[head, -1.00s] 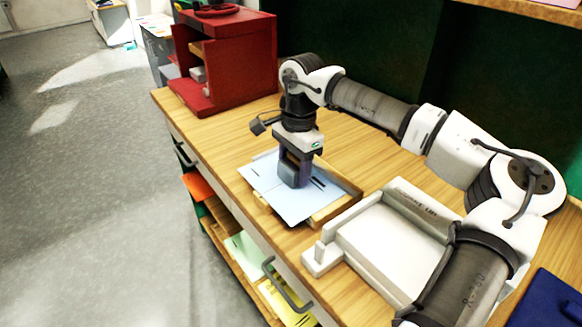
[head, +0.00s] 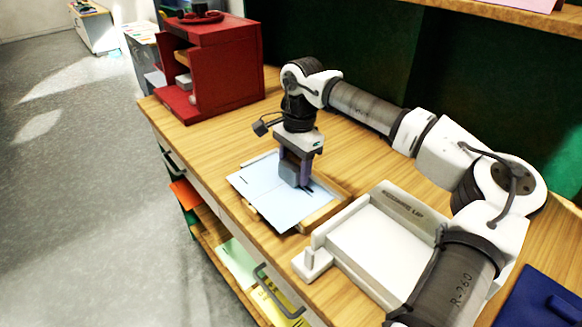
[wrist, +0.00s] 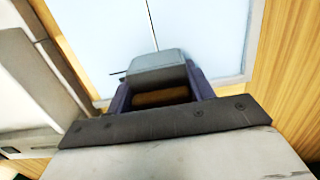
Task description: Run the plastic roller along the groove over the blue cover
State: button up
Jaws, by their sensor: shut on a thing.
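The pale blue cover (head: 262,198) lies open and flat on a low wooden tray on the table. A thin dark line, seemingly the groove, runs down its middle in the wrist view (wrist: 151,22). My gripper (head: 296,168) points down over the cover's right part and is shut on the grey plastic roller (wrist: 157,66). The roller is at or just above the cover; contact cannot be told. A brown part shows between the fingers in the wrist view. The fingers and roller hide part of the cover and line.
A white tray-like fixture (head: 313,264) stands close on the right of the cover. A red cabinet (head: 222,68) stands at the table's far left end. A dark blue object (head: 545,305) lies at bottom right. Bare wood is free between cabinet and cover.

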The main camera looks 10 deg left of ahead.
jog(key=shift+r+p, duration=2.4)
jog(key=shift+r, duration=1.2)
jog(key=shift+a+f, duration=0.1)
jog(key=shift+f, duration=0.05)
